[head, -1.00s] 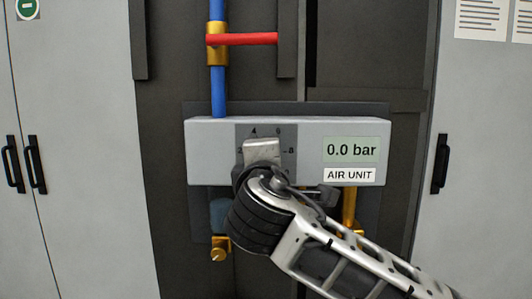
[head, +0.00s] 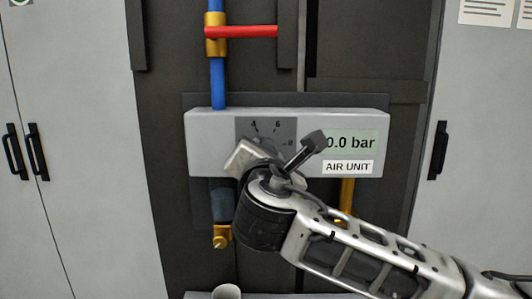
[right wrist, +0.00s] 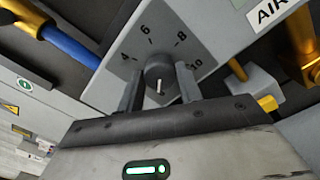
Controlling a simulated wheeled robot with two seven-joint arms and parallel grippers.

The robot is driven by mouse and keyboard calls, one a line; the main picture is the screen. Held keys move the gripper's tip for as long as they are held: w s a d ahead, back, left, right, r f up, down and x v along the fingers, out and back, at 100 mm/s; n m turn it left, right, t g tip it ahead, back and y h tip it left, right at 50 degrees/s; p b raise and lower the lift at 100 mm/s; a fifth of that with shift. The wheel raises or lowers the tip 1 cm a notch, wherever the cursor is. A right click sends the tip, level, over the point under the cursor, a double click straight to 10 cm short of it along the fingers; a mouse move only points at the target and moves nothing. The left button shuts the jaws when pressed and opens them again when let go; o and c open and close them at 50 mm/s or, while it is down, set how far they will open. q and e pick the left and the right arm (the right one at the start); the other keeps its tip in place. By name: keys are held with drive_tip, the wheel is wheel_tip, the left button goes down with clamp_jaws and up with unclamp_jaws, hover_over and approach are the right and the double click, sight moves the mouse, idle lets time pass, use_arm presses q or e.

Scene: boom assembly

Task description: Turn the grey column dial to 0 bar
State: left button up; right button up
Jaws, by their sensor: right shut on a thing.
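The grey column dial (right wrist: 159,70) shows in the right wrist view, on a dark scale plate with 4, 6, 8 and 10 legible. Its white mark points to the bottom of that picture, away from the 6. My right gripper (right wrist: 159,88) has one finger on each side of the dial and is shut on it. In the head view my right gripper (head: 254,150) covers most of the dial and the lower scale. The display (head: 356,143) reads 0.0 bar, with its left edge partly covered by a dark part of my arm. My left gripper is not in view.
The dial sits on a grey box labelled AIR UNIT (head: 347,167). Above it are a blue pipe (head: 217,83) and a red lever (head: 240,32). A brass fitting (head: 221,237) hangs below. Grey cabinets with black handles (head: 38,152) stand at both sides.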

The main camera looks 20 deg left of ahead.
drive_tip(key=shift+f+n, duration=0.1)
drive_tip(key=shift+n, duration=0.6)
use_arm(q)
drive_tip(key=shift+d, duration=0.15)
use_arm(e)
drive_tip(key=shift+n, duration=0.3)
drive_tip(key=o, duration=1)
drive_tip(key=shift+s, duration=0.1)
use_arm(q)
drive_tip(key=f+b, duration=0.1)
drive_tip(key=b, duration=0.1)
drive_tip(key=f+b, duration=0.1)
drive_tip(key=b, duration=0.1)
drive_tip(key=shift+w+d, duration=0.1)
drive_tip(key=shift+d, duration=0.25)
use_arm(e)
drive_tip(key=v, duration=1.6)
